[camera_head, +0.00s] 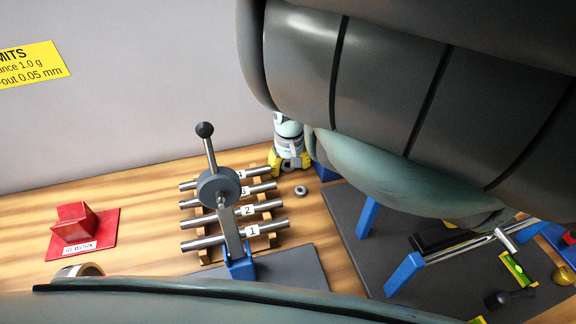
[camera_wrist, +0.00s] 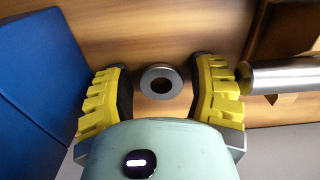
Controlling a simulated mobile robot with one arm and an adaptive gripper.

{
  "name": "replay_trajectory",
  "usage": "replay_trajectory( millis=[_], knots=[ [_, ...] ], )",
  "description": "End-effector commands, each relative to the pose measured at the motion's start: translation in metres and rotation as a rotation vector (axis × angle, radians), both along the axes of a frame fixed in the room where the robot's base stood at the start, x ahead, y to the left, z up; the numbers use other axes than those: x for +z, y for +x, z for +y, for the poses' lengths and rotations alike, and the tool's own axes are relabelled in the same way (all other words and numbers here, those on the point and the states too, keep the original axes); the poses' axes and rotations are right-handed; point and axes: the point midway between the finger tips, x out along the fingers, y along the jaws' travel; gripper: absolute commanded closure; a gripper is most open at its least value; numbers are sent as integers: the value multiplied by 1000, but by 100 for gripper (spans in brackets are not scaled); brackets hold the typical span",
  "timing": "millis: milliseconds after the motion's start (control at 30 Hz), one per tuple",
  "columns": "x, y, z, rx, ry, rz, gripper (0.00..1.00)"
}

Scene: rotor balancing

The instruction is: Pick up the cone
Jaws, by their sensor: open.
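A small grey metal ring-shaped piece with a dark central hole (camera_head: 300,191) lies on the wooden table, just right of the rod rack. It looks like the cone seen from above, though its taper cannot be made out. In the wrist view the same piece (camera_wrist: 161,81) sits between the yellow fingers, apart from both. My gripper (camera_head: 290,165) is open and empty, with its yellow fingers just behind the piece in the head view. In the wrist view my gripper (camera_wrist: 161,95) has one finger on each side of it.
Metal rods (camera_head: 232,225) on a numbered wooden rack stand close on the left; one rod end (camera_wrist: 290,76) nearly touches the right finger. A blue object (camera_wrist: 40,85) is near the left finger. A lever stand (camera_head: 238,262) rises in front. A red block (camera_head: 74,222) lies far left.

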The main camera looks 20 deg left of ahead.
Motion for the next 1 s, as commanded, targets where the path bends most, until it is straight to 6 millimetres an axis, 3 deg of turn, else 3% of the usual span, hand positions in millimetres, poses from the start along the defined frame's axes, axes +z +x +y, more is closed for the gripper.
replay_trajectory(
  millis=[100, 667, 1000],
  knots=[
    [0, 0, 0, 0, 0, 0, 41],
    [1, 0, 0, -1, 1, -1, 99],
    [3, 1, 0, -1, 1, -2, 100]
  ],
)
